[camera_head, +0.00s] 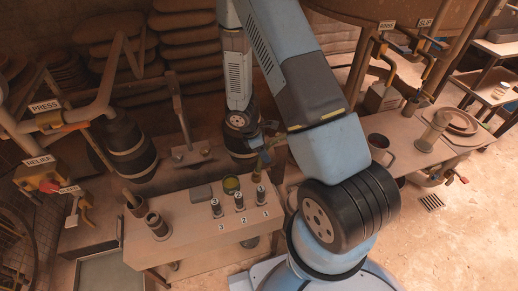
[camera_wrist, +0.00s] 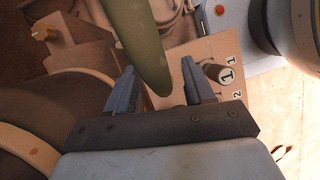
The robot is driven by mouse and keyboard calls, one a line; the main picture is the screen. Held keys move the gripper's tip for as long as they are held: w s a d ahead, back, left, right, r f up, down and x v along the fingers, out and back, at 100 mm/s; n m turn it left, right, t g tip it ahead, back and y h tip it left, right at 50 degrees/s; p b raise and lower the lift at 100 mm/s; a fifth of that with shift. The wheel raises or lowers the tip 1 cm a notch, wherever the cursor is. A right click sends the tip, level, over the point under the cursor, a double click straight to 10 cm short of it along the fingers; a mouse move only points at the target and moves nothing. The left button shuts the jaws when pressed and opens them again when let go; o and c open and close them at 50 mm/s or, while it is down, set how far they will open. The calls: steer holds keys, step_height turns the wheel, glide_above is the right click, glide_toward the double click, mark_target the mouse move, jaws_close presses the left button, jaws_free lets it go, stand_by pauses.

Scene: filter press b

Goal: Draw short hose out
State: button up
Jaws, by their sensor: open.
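My gripper (camera_wrist: 158,72) is open in the wrist view. A long olive-green rounded thing (camera_wrist: 142,40), perhaps the short hose, comes down from the top edge and its blunt end sits between the two fingers. I see gaps on both sides, so it is not gripped. In the head view my gripper (camera_head: 266,150) is small and dark above the back right of the bench (camera_head: 190,235). A brownish upright piece (camera_head: 256,172) shows just below it. I cannot tell for certain which piece is the short hose.
Numbered posts 3 (camera_head: 216,208), 2 (camera_head: 239,201) and 1 (camera_head: 260,194) stand on the bench. A green-topped round cup (camera_head: 231,185) is behind them. A mug (camera_head: 379,148) stands on the right-hand bench. My arm covers the middle.

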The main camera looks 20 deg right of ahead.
steer(key=shift+c, duration=0.5)
jaws_close()
